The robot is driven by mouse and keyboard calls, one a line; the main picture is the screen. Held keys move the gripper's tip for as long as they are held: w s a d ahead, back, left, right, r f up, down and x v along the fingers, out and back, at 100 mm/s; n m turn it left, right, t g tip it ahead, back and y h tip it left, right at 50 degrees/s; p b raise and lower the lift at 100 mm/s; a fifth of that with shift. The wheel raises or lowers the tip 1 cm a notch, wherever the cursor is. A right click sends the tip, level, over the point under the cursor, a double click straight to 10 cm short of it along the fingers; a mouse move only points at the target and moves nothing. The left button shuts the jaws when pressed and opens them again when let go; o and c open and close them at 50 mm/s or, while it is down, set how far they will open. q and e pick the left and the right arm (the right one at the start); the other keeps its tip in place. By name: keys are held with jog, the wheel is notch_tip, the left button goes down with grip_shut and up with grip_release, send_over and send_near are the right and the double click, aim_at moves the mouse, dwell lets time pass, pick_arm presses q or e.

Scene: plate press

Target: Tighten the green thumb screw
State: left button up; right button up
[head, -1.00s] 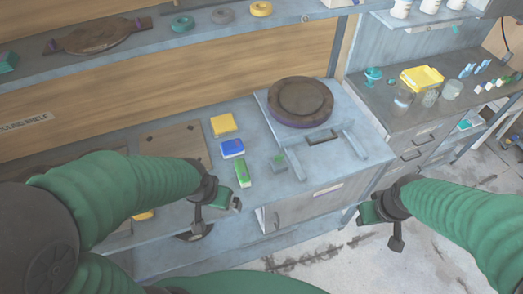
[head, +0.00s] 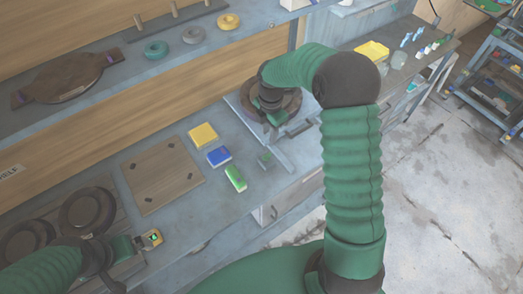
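A small grey-green knob (head: 266,158), which looks like the green thumb screw, stands at the front left of the plate press (head: 287,162). My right gripper (head: 274,122) points down over the press, above and behind the knob, and partly hides the round dark plate (head: 291,103). A gap between gripper and press cannot be judged, nor whether its fingers are open or shut. My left gripper (head: 148,241) is at the lower left, over the front edge of the bench, away from the press. Its fingers are too small to read.
Yellow (head: 203,135), blue (head: 219,156) and green (head: 236,179) blocks lie on the bench (head: 190,212) left of the press. A square brown board (head: 162,175) and dark round plates (head: 87,211) lie further left. A shelf (head: 130,62) with rings runs along the back.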

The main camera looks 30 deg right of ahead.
send_over(267, 154)
jog(key=f, duration=0.5)
jog(key=shift+s+d+p, duration=0.1)
jog(key=shift+d+p, duration=0.25)
jog(key=f, duration=0.3)
jog(key=a+f+p, duration=0.1)
jog(key=f, duration=0.3)
jog(key=shift+a, duration=0.2)
jog(key=shift+d+f, duration=0.15)
jog(key=shift+d, duration=0.4)
jog(key=shift+c, duration=1)
grip_shut()
pick_arm(q)
jog(key=shift+w+a+r, duration=0.1)
jog(key=shift+w+r, duration=0.1)
jog(key=shift+r, duration=0.8)
pick_arm(e)
jog(key=shift+a, duration=0.2)
